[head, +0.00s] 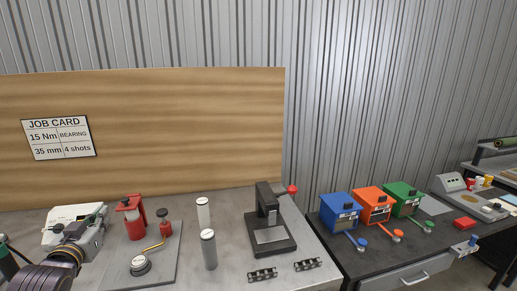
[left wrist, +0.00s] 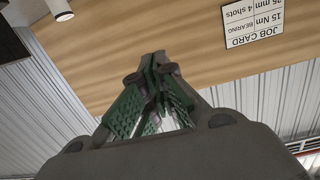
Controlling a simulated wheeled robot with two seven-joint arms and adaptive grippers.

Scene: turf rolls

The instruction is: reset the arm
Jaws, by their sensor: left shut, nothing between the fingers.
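My left gripper (head: 101,214) is at the lower left of the head view, in front of a white boxy device (head: 62,213) that it partly hides. In the left wrist view its green-padded fingers (left wrist: 157,62) are shut with nothing between them. Behind them are the wooden board (left wrist: 110,40) and the job card (left wrist: 252,22), upside down. My right gripper is not in view.
Blue (head: 339,211), orange and green boxes stand on a dark bench.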

